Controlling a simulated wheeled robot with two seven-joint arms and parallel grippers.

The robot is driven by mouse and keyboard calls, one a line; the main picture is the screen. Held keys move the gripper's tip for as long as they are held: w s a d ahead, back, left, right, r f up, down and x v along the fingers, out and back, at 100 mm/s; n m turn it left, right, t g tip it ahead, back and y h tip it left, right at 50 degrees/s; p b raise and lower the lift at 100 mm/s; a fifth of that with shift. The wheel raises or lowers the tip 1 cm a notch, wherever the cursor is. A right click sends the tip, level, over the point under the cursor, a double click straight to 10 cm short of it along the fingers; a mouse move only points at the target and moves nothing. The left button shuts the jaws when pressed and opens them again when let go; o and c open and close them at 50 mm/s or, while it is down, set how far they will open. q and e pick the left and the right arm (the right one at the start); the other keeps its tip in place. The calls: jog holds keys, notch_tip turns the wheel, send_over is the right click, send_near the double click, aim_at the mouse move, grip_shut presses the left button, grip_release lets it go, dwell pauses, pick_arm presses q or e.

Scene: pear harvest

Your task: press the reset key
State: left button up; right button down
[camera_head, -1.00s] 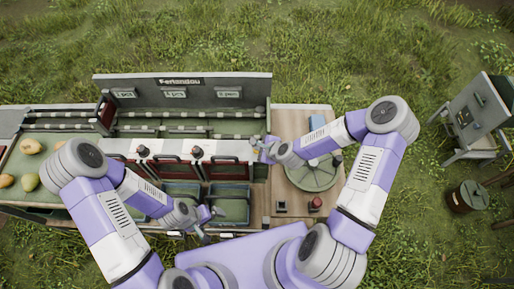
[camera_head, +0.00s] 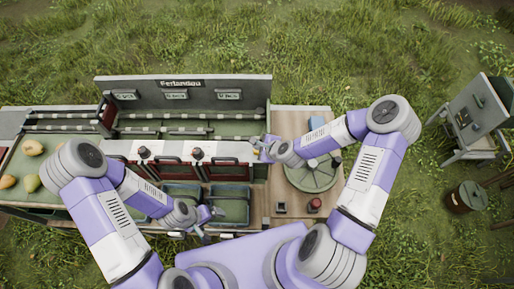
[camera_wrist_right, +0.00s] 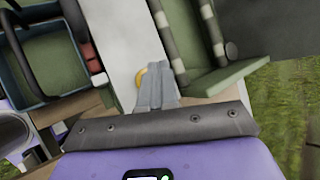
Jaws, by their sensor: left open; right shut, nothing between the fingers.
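My right gripper (camera_wrist_right: 160,92) is shut and empty, over the pale strip (camera_wrist_right: 125,45) at the right end of the sorting bench. A small yellow rounded part (camera_wrist_right: 140,76) on that strip shows beside its fingertips and is partly hidden by them. It may be the reset key; no lettering is readable, and I cannot tell whether the fingers touch it or whether it is pressed. In the head view the right gripper (camera_head: 261,146) is at the bench's right end. My left gripper (camera_head: 209,222) is open and empty, over the front bins.
Green bins (camera_head: 230,192) line the bench front. The back panel (camera_head: 190,87) carries several labels. Pears (camera_head: 32,147) lie on the left tray. A round green plate (camera_head: 311,177) and a dark red-topped item (camera_head: 315,204) sit on the wooden top at right.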

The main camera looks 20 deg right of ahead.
notch_tip(320, 180, up, 5)
jog(key=p, duration=0.3)
jog(key=shift+p, duration=0.4)
dwell(0.8)
